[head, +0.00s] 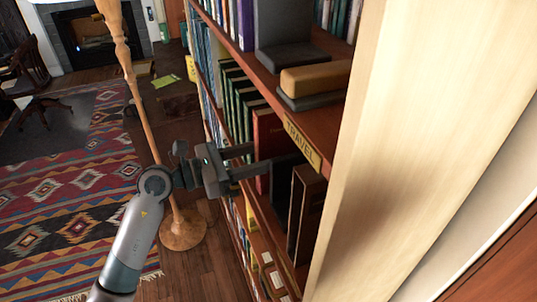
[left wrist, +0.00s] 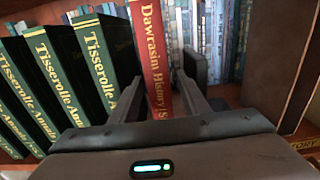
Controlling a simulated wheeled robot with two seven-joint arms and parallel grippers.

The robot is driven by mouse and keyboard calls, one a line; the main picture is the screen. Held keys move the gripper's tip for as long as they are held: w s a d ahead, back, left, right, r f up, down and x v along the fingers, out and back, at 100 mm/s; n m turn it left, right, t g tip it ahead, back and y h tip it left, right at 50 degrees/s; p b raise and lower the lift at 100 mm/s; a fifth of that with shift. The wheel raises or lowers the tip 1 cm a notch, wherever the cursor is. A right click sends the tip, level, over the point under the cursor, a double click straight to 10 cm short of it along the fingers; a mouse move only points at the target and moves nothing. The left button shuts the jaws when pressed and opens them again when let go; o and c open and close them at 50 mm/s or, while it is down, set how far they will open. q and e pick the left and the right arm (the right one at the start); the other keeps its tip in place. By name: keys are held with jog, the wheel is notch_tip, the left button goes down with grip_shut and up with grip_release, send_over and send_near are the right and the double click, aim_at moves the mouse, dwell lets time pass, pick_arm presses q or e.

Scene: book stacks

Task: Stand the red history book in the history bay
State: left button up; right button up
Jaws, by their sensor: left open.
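The red history book (left wrist: 152,55) stands upright on a shelf with its spine facing out, lettered "Dawrasim History". It also shows in the head view (head: 267,136), partly hidden by my gripper. My left gripper (head: 262,161) is open at the shelf. In the left wrist view my left gripper (left wrist: 161,88) has one finger on each side of the red spine. Contact with the book cannot be told. A label ending in "STORY" (left wrist: 302,144) is on the shelf edge at the right. My right gripper is not in view.
Green "Tisserolle Annals" books (left wrist: 88,62) stand left of the red book. A brown book (left wrist: 283,60) is further right. A TRAVEL label (head: 302,143) marks the shelf above. A wooden pole stand (head: 183,230) is beside my arm.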

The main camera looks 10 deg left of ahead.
pick_arm(q)
jog(key=b+v, duration=0.4)
jog(key=v, duration=0.7)
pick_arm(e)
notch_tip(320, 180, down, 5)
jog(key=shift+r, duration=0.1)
pick_arm(q)
jog(key=shift+s+a, duration=0.1)
jog(key=shift+a, duration=0.05)
dwell(0.9)
